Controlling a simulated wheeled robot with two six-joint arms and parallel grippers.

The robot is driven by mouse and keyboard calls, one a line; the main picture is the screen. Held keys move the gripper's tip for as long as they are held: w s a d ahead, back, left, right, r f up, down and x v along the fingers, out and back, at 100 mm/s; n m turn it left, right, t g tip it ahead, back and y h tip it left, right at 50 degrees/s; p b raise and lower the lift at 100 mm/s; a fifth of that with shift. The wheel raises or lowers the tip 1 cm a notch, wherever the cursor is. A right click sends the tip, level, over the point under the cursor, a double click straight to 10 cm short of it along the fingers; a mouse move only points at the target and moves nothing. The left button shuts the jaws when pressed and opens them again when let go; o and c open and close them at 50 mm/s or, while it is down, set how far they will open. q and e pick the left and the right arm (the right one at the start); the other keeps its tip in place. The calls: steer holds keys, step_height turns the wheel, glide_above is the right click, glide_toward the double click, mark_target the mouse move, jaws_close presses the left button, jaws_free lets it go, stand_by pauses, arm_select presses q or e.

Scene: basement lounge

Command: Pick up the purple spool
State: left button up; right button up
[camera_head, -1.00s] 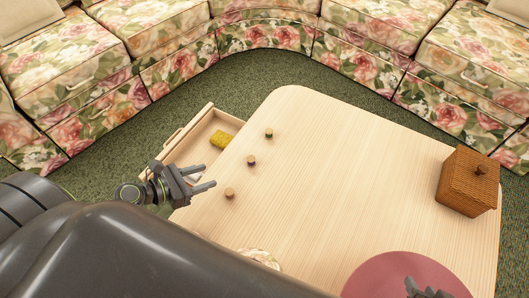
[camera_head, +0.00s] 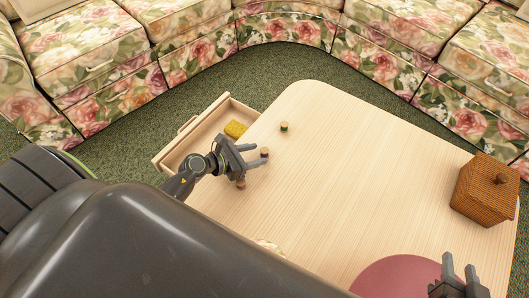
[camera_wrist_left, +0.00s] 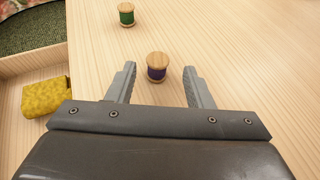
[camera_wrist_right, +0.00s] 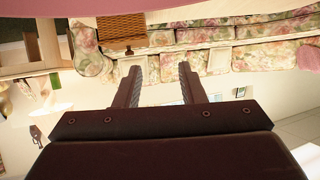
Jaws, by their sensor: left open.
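The purple spool (camera_head: 265,152), with pale wooden ends, stands upright on the wooden table. My left gripper (camera_head: 260,155) is open, low over the table's left part. In the left wrist view the purple spool (camera_wrist_left: 157,73) shows between the two finger tips (camera_wrist_left: 159,72), with a gap on each side. Whether the fingers are down at its height is hard to tell. My right gripper (camera_head: 459,262) is open and empty over the pink round mat; its spread fingers also show in the right wrist view (camera_wrist_right: 160,72).
A green spool (camera_head: 284,127) stands behind the purple one; another spool (camera_head: 241,185) is partly hidden by my left gripper. A wicker box (camera_head: 484,190) stands right, the pink mat (camera_head: 385,272) in front. The table's middle is clear.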

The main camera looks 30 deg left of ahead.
mark_target(263, 151)
arm_select(q)
steer(key=x, duration=0.3)
steer(key=shift+w+b, duration=0.3)
steer(key=shift+w, duration=0.05)
steer(key=shift+w+d, duration=0.2)
arm_select(e)
step_height(263, 151, up, 6)
steer(key=w+t, duration=0.2)
steer(key=t, duration=0.1)
steer(key=shift+w+d+f+t+h, duration=0.2)
steer(key=shift+w+d+t+h, duration=0.05)
steer(key=shift+d+t+h, duration=0.05)
arm_select(q)
steer(key=shift+c, duration=0.5)
steer(key=c, duration=0.9)
arm_select(e)
steer(key=shift+f, duration=0.1)
